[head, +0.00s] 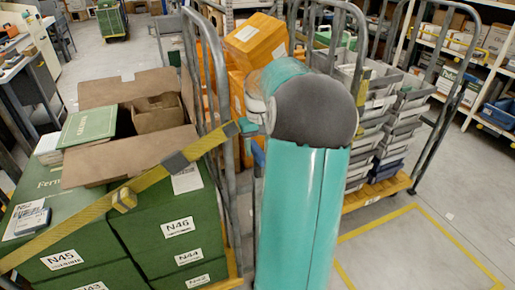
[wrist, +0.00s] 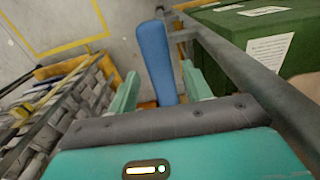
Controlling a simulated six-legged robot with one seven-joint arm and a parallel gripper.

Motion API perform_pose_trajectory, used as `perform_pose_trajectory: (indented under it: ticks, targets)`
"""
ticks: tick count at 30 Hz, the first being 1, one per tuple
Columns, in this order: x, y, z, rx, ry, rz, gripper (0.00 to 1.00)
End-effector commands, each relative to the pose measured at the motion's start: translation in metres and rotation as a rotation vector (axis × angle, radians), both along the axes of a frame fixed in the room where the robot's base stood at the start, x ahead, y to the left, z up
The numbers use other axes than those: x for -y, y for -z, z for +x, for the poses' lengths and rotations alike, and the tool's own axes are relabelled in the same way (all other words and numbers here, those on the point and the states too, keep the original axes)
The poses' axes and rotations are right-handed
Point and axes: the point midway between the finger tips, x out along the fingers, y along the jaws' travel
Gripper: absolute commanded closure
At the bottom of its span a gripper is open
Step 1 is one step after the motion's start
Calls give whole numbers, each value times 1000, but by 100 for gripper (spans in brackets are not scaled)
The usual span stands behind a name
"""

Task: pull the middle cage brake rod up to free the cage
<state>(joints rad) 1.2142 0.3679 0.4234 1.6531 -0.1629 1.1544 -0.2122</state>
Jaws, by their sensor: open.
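The brake rod shows in the wrist view as a blue, flat-sided handle (wrist: 156,58) standing up between the fingers of my gripper (wrist: 160,70). The teal fingers are open, one on each side of it, with a visible gap on both sides. The lower end of the handle is hidden behind my gripper's body. In the head view a small blue piece (head: 258,154) shows beside my arm and may be the same handle. My arm hides most of the middle cage there; orange boxes (head: 256,42) show behind it.
A left cage holds green boxes (head: 175,225) and open cardboard, with a yellow strap (head: 155,178) across it. Its grey rail (wrist: 235,65) runs close right of my gripper in the wrist view. Stacked grey bins (head: 375,125) stand right. Floor at front right (head: 415,255) is clear.

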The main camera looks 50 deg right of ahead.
Motion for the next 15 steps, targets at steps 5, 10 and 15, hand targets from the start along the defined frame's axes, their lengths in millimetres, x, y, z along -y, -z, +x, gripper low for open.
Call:
perform_pose_trajectory:
  ticks: [5,10,15]
  targets:
    - [-1,9,1,1,-2,1,51]
    - [-1,9,1,1,-2,1,51]
    - [-1,8,1,1,-2,1,76]
